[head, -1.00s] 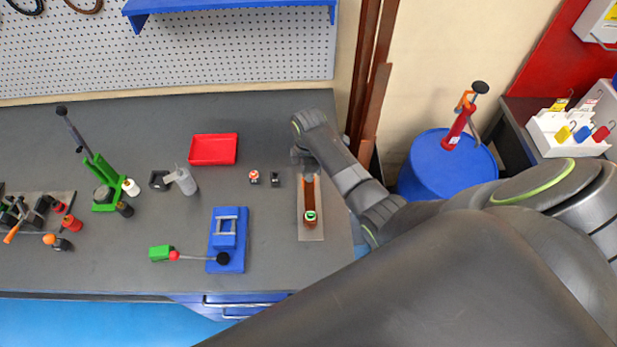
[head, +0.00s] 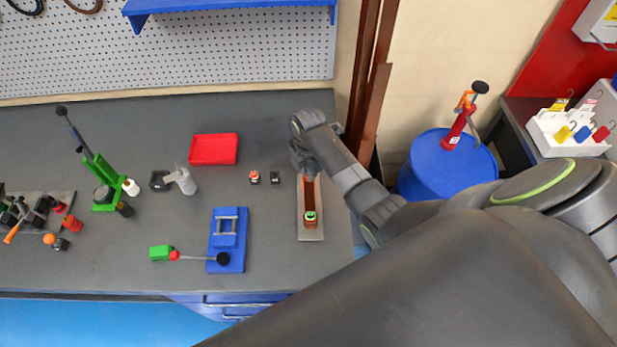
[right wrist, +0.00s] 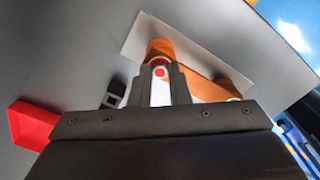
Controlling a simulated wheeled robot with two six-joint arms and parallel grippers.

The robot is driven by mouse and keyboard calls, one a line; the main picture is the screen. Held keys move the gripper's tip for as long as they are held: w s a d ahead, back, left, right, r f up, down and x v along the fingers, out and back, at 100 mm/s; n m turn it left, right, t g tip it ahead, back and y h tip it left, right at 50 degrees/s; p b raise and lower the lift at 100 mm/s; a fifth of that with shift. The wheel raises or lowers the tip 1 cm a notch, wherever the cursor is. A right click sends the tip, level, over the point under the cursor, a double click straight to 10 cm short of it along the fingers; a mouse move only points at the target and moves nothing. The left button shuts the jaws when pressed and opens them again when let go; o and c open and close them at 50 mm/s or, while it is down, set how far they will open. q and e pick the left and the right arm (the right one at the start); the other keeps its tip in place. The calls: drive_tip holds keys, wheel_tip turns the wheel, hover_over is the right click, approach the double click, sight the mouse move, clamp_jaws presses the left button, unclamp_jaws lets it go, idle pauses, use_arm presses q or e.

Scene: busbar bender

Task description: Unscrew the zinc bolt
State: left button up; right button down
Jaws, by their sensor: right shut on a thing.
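An orange-brown copper bar (head: 310,196) lies on a grey plate (head: 312,236) at the right of the bench. A green-ringed bolt (head: 310,217) sits at its near end, and its green edge shows in the right wrist view (right wrist: 234,99). My right gripper (head: 305,172) is over the bar's far end and hides it in the head view. In the right wrist view its fingers (right wrist: 161,76) are shut on a small bolt head with a red-and-white ring (right wrist: 160,66), which I take as the zinc bolt. Its shank and thread are hidden. My left gripper is not in view.
A red tray (head: 214,149) stands at the back. A blue bender (head: 228,240) with a long lever is further left. Bare bench lies between.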

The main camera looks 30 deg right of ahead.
drive_tip(key=n, duration=0.5)
drive_tip(key=shift+n, duration=0.4)
drive_tip(key=n, duration=0.5)
drive_tip(key=shift+n, duration=0.3)
drive_tip(key=c, duration=1.6)
unclamp_jaws()
drive_tip(key=shift+c, duration=0.2)
